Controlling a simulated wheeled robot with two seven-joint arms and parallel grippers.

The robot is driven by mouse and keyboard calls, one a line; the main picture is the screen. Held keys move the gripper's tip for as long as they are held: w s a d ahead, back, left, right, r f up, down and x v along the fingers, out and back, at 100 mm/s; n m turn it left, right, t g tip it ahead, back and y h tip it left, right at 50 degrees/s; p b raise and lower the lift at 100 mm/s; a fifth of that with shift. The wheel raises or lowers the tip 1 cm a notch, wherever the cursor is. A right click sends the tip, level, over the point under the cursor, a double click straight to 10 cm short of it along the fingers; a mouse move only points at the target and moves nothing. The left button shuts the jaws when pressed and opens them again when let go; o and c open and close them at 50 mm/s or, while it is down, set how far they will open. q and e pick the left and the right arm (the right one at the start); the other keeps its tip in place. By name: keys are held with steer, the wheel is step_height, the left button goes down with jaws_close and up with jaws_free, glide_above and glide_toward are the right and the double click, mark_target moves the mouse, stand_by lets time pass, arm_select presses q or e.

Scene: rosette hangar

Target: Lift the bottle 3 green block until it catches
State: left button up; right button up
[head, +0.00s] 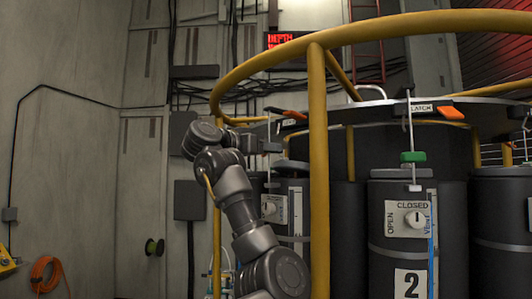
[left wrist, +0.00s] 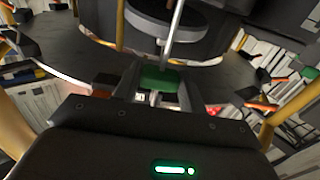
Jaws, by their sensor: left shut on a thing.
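My left gripper (head: 272,147) reaches in from the left at the yellow rail and is shut around a thin upright rod's block. In the left wrist view the green block (left wrist: 158,80) sits between the fingertips of this gripper (left wrist: 157,90), with a metal rod (left wrist: 174,35) running past it. In the head view the jaws hide this block. A dark bottle (head: 290,212) with a white dial plate stands below the gripper, partly behind the yellow post; its number is not readable. My right gripper is not in view.
A yellow guard rail (head: 318,130) with a thick post stands close to my left arm. The bottle marked 2 (head: 390,265) has its own green block (head: 413,157) on a rod. Orange latch handles (head: 451,113) sit above on the dark ring. An orange hose (head: 45,275) hangs lower left.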

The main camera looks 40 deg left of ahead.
arm_select(q)
steer(key=shift+r+p, duration=1.55)
steer(key=shift+r, duration=1.4)
steer(key=shift+f, duration=0.15)
steer(key=o, duration=0.9)
steer(key=shift+c, duration=0.2)
steer(key=o, duration=0.3)
steer(key=shift+s+a, duration=0.1)
steer(key=shift+s, duration=0.15)
